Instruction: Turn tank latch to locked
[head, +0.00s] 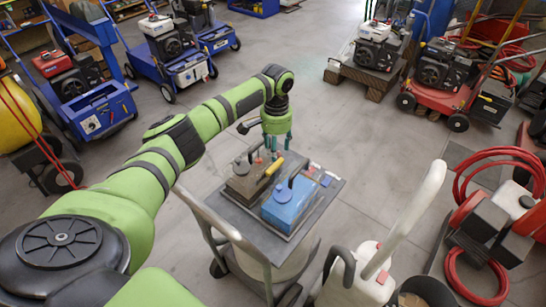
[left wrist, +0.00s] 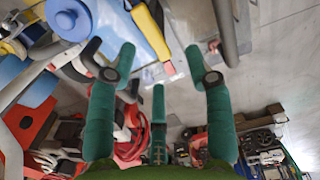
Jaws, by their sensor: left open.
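A blue tank (head: 290,205) and a brown tank (head: 250,182) stand side by side on a grey cart top. A yellow lever (head: 275,166) lies between them; I cannot tell surely whether it is the tank latch or how it is set. My left gripper (head: 277,141) hangs just behind the tanks, its teal fingers pointing down. In the left wrist view its fingers (left wrist: 158,75) are spread with nothing between them. A blue body (left wrist: 130,22) with a yellow and orange part (left wrist: 168,68) lies beyond the fingertips there, apart from them. My right gripper is not in view.
The cart top (head: 318,213) has a raised handle bar (head: 222,222) at its left front. A white handled machine (head: 370,280) stands close at the front right. Red hose (head: 463,190) lies at right. Engine carts line the back; the floor (head: 280,70) between is clear.

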